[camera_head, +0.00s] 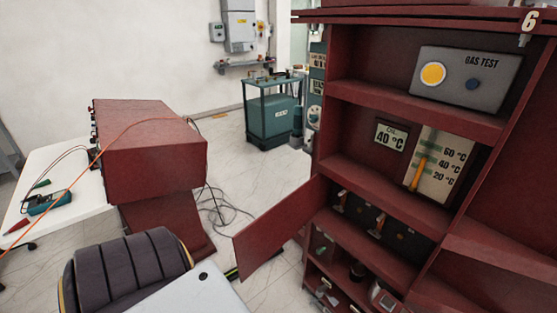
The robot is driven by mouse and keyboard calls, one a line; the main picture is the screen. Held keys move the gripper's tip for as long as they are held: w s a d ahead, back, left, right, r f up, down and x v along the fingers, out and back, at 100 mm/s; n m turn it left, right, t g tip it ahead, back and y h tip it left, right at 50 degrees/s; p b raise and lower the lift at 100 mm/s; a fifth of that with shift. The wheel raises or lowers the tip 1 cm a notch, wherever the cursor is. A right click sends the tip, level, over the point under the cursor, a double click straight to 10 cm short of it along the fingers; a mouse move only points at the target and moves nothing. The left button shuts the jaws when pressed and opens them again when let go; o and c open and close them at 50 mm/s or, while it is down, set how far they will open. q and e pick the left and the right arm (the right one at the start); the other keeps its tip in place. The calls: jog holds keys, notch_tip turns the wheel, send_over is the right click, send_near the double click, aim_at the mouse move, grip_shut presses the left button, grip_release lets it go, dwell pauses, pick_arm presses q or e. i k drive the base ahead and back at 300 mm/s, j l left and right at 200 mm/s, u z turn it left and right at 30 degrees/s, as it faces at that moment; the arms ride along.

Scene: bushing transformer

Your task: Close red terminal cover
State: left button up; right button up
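A red hinged cover (272,232) stands swung open on the left side of the red cabinet (398,101). It sticks out toward the left and the front, over the floor. The compartment beside it is uncovered and shows dark terminal parts with light levers (377,226). Whether this flap is the terminal cover is not labelled. Neither of my grippers is in view.
A red box-shaped unit (150,140) stands at left next to a white table (45,165) with a meter (48,203). Cables (222,208) lie on the floor. A teal transformer (272,115) stands at the back. A gauge panel (437,168) is in the cabinet.

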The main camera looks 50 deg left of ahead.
aim_at(254, 245)
jog(key=j+z, duration=0.1)
jog(key=j, duration=0.45)
jog(key=j+z, duration=0.1)
jog(key=j, duration=0.4)
jog(key=k+j+z, duration=0.1)
jog(key=j, duration=0.4)
jog(key=k+j+z, duration=0.1)
jog(key=j, duration=0.45)
jog(key=k+j+z, duration=0.1)
jog(key=j, duration=0.4)
jog(key=k+j+z, duration=0.1)
jog(key=j, duration=0.4)
jog(key=k+u, duration=0.15)
jog(key=k, duration=0.3)
